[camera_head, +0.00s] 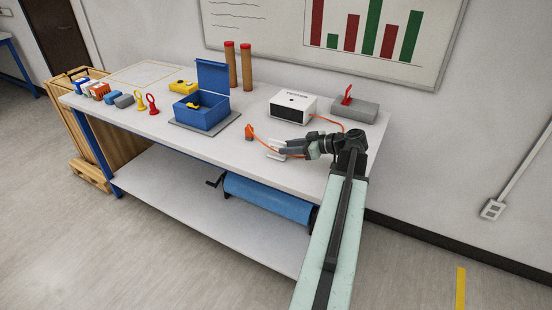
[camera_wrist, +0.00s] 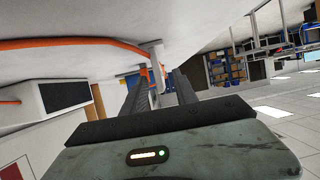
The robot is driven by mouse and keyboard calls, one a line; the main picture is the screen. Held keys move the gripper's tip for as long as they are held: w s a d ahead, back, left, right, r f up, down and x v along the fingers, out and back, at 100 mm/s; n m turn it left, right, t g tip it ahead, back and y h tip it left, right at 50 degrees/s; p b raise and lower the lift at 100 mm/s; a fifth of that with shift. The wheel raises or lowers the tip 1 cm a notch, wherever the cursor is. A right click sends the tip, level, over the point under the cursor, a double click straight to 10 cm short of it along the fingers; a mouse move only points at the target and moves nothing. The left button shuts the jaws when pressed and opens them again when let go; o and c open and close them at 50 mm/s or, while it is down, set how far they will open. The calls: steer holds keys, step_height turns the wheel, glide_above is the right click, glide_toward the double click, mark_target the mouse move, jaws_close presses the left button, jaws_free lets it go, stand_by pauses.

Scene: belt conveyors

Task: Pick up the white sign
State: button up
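My gripper (camera_head: 279,149) is low over the right part of the table, pointing left in the head view. Its two dark fingers also show in the wrist view (camera_wrist: 160,80), parted with a gap between them. A small white piece (camera_wrist: 157,56), perhaps the white sign, shows between and just beyond the fingertips in the wrist view. In the head view a small white patch (camera_head: 275,156) lies by the fingertips; I cannot tell whether it is the same piece. Whether the fingers touch it is not clear.
An orange cable (camera_head: 263,143) runs by my gripper from the white tester box (camera_head: 292,107) to an orange plug (camera_head: 249,132). A grey block with a red handle (camera_head: 355,110) stands right. A blue open box (camera_head: 203,113) stands left. The table's front strip is clear.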

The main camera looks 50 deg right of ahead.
mark_target(271, 154)
steer(key=shift+w+f, duration=0.1)
steer(key=b+x, duration=0.3)
steer(key=x, duration=0.4)
steer(key=shift+w+a+f, duration=0.1)
steer(key=shift+w+f, duration=0.05)
steer(key=shift+w, duration=0.2)
jaws_close()
